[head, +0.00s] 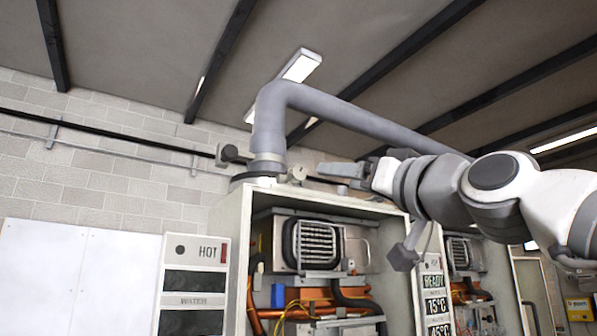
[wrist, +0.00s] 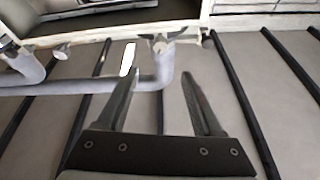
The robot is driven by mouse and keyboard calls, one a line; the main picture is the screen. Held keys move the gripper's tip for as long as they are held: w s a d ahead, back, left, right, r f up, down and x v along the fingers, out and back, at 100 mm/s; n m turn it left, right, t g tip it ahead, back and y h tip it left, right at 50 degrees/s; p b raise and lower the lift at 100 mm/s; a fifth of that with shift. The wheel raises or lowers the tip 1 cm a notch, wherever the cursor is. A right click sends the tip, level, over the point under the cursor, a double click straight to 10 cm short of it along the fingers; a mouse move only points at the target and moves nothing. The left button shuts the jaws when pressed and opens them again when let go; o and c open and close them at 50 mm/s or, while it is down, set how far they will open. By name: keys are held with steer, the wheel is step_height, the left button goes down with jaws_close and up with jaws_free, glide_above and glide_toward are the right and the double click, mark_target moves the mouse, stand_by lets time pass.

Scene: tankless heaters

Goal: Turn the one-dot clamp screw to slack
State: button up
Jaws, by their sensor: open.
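A grey flue pipe (head: 268,125) rises from the top of an open heater cabinet and bends right. A dark clamp band (head: 262,172) sits around its foot. A dark knob (head: 229,154) stands left of the pipe and a pale round knob (head: 297,174) right of it. The pale knob also shows in the wrist view (wrist: 160,45). I cannot read dots on either knob, so which is the one-dot screw is unclear. My gripper (head: 332,171) is open and empty, right of the pale knob and apart from it. In the wrist view my gripper (wrist: 161,73) has the pipe between its fingers.
The heater cabinet (head: 235,230) holds a burner unit, copper pipes and wires. A HOT panel (head: 198,250) hangs left of it, and a READY display (head: 434,283) right. A second heater (head: 463,255) stands further right. The pipe's long run passes above my arm.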

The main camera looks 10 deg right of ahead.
mark_target(300, 172)
steer(key=p+x, duration=0.5)
steer(key=x, duration=0.8)
steer(key=shift+s+r, duration=0.1)
steer(key=shift+p+x, duration=0.65)
steer(key=shift+x, duration=0.55)
steer(key=shift+d, duration=0.1)
jaws_close()
